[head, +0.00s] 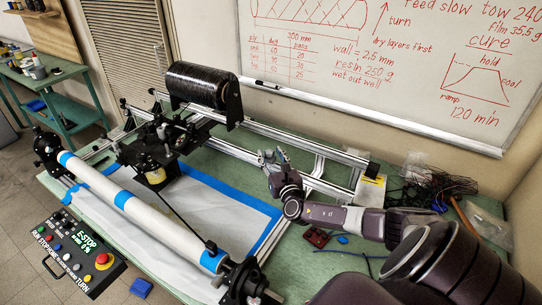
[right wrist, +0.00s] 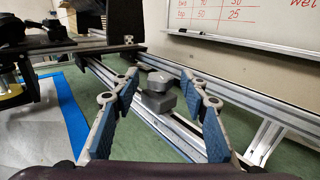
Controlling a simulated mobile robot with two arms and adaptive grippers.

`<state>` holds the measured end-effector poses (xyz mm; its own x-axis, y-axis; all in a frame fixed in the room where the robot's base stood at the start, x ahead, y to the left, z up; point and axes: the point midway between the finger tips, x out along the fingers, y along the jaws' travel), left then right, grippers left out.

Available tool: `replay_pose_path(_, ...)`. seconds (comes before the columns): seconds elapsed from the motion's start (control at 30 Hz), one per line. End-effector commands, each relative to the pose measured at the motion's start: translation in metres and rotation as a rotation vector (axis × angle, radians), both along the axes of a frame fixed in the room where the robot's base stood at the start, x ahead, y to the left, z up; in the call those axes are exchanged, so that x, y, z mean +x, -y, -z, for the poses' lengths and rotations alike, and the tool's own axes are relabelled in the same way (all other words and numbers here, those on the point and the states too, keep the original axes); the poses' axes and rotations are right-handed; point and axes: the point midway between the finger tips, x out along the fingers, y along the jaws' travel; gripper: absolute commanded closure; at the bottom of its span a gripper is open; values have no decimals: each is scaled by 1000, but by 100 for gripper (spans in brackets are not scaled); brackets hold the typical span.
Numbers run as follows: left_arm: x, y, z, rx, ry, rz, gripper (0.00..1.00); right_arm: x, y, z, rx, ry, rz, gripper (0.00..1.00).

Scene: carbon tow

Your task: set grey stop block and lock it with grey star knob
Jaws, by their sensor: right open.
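In the right wrist view, a grey piece (right wrist: 154,102) sits at the aluminium rail (right wrist: 160,126), between my open fingers. A lighter grey, lobed part (right wrist: 160,79) shows just behind and above it. They look like the stop block and star knob, but which is which, and whether they are joined, I cannot tell. My right gripper (right wrist: 158,77) is open, its blue-padded fingers on either side of the grey parts, with no clear contact. In the head view my right gripper (head: 274,160) is over the rails and hides the grey parts. My left gripper is not in view.
A winding carriage with a black tow spool (head: 196,84) stands left of my right gripper. A white mandrel (head: 143,211) with blue tape lies in front. A control box (head: 77,250) is at lower left. Wires (head: 445,178) and small items clutter the table's right side.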

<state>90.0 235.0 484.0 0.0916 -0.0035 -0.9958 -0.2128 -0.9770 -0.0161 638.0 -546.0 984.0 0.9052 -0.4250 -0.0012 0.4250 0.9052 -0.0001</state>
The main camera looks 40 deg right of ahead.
Motion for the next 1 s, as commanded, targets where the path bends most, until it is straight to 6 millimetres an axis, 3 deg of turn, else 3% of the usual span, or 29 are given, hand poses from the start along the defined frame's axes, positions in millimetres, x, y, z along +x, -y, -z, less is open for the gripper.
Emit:
replay_pose_path(0.03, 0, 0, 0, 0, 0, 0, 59, 0, 0, 0, 0, 0, 0, 62)
replay_pose_path(0.4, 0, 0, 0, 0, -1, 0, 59, 0, 0, 0, 0, 1, 0, 100)
replay_pose_path(0.77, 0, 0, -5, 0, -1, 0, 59, 1, -3, -1, 4, 2, 63, 100)
replay_pose_path(1.0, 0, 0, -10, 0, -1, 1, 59, 3, -6, -1, 7, 2, 227, 100)
